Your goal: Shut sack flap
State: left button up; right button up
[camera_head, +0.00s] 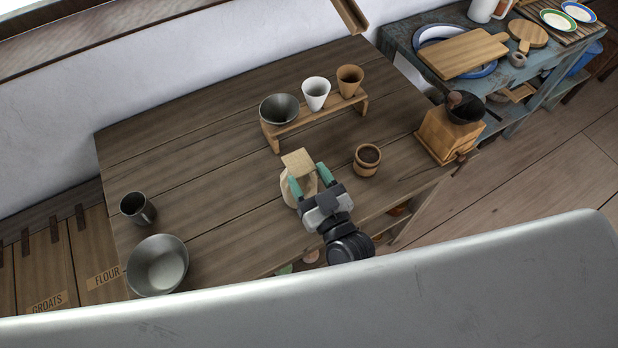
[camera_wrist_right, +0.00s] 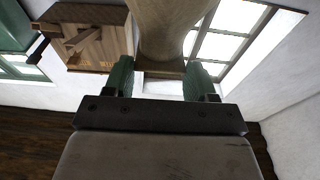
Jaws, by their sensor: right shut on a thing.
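A small pale cloth sack (camera_head: 287,190) stands on the wooden table near its front edge in the head view. Its lighter, squarish flap (camera_head: 298,159) shows at the top, on the side away from me; I cannot tell how far it is folded. My right gripper (camera_head: 309,181) has its green fingers on either side of the sack and is shut on it. My left gripper is not in view.
Behind is a small rack (camera_head: 313,121) with several cups. A wooden grinder (camera_head: 444,137) is at the right edge. A metal bowl (camera_head: 157,265) and mug (camera_head: 137,208) stand left; the table between is clear.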

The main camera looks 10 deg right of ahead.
jog(key=o, duration=0.9)
jog(key=shift+o, duration=0.2)
jog(key=b+v, duration=0.2)
jog(key=v, duration=0.8)
jog(key=shift+s+b, duration=0.3)
jog(key=shift+s, duration=0.05)
jog(key=shift+d+f, duration=0.1)
jog(key=shift+f, duration=0.05)
